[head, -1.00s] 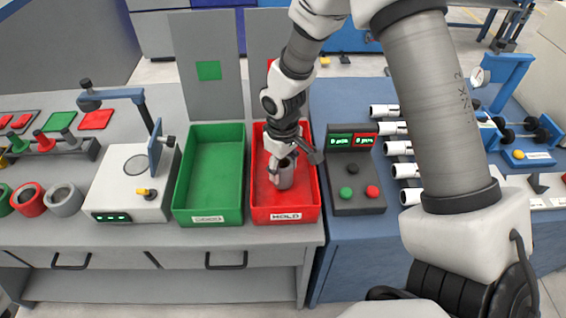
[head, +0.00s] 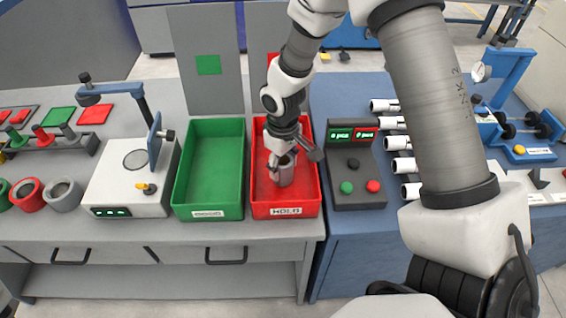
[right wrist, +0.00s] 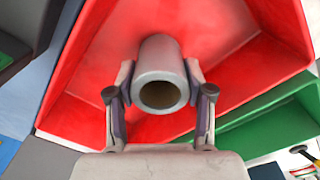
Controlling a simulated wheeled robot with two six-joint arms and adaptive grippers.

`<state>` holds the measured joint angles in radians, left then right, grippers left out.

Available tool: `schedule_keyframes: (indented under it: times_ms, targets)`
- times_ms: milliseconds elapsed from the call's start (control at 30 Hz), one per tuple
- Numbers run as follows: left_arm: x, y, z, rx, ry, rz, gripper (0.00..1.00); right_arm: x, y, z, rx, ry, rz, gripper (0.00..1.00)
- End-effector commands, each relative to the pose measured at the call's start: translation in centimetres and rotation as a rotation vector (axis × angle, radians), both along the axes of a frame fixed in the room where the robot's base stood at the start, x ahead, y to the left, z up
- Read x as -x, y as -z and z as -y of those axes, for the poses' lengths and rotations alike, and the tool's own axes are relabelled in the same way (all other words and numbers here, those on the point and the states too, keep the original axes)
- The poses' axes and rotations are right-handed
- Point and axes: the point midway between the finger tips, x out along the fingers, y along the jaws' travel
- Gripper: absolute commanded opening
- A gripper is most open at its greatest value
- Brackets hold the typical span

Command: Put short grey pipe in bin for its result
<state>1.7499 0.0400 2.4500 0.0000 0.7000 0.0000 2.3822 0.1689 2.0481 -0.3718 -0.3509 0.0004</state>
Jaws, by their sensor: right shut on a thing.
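The short grey pipe (head: 281,173) is inside the red bin labelled HOLD (head: 259,206). My right gripper (head: 283,163) reaches down into that bin and is shut on the pipe. In the right wrist view the grey pipe (right wrist: 159,75) sits between the two fingers of my right gripper (right wrist: 160,95), its open end facing the camera, with the red bin (right wrist: 225,65) behind it. Whether the pipe touches the bin floor I cannot tell. The green bin (head: 208,213) stands beside it on the left and is empty. My left gripper is not in view.
A white gauge station (head: 117,200) with a blue clamp stands left of the green bin. A dark control box (head: 355,195) with green and red buttons stands close right of the red bin. White pipes (head: 396,143) lie further right. Red and grey rings (head: 63,195) lie at far left.

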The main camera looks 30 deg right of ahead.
Motion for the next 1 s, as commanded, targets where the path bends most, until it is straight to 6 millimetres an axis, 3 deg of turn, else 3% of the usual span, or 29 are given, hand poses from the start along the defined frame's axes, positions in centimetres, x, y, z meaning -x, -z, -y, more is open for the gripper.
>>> schedule_keyframes:
  times_ms: [467, 500, 567, 867, 1000]
  targets:
    - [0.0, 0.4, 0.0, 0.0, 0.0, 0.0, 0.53, 0.0, 0.8, 0.0, 0.0, 0.0, 0.001, 0.14]
    - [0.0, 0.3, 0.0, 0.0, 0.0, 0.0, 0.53, 0.0, 0.7, 0.0, 0.0, 0.0, 0.001, 0.62]
    - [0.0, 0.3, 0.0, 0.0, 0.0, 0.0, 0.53, 0.0, 0.7, 0.0, 0.0, 0.0, 0.001, 0.81]
    - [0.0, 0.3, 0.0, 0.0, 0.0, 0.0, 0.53, 0.0, 0.7, 0.0, 0.0, 0.0, 0.0, 0.81]
    - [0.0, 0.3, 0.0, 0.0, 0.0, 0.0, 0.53, -0.1, -0.5, 0.0, 0.0, 0.0, 0.004, 0.81]
